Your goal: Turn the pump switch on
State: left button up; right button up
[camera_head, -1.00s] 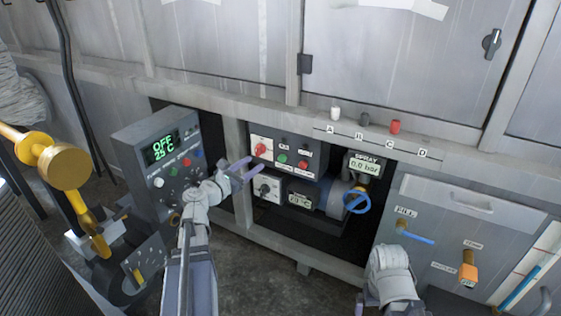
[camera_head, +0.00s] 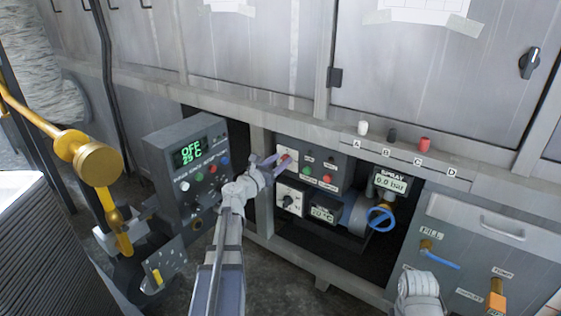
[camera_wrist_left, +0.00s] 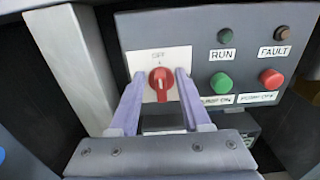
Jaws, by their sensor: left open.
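The pump switch is a red rotary knob (camera_wrist_left: 161,84) on a white plate (camera_wrist_left: 170,58) marked OFF; its handle stands about upright in the left wrist view. It is partly covered by my gripper in the head view. My left gripper (camera_wrist_left: 160,74) is open, with one purple finger on each side of the knob. Small gaps show between the fingers and the knob; contact cannot be told. The same gripper shows in the head view (camera_head: 275,161) at the pump panel. A link of my right arm shows at the lower right; its gripper is out of view.
Green (camera_wrist_left: 221,83) and red (camera_wrist_left: 271,79) push buttons sit right of the knob, below RUN and FAULT lamps. A control box reading OFF, 25 C (camera_head: 188,165) stands left of my arm. A blue valve wheel (camera_head: 381,218) is to the right.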

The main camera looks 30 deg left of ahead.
pick_arm(q)
jog(key=shift+w, duration=0.1)
jog(key=shift+c, duration=0.2)
grip_shut()
dwell(0.5)
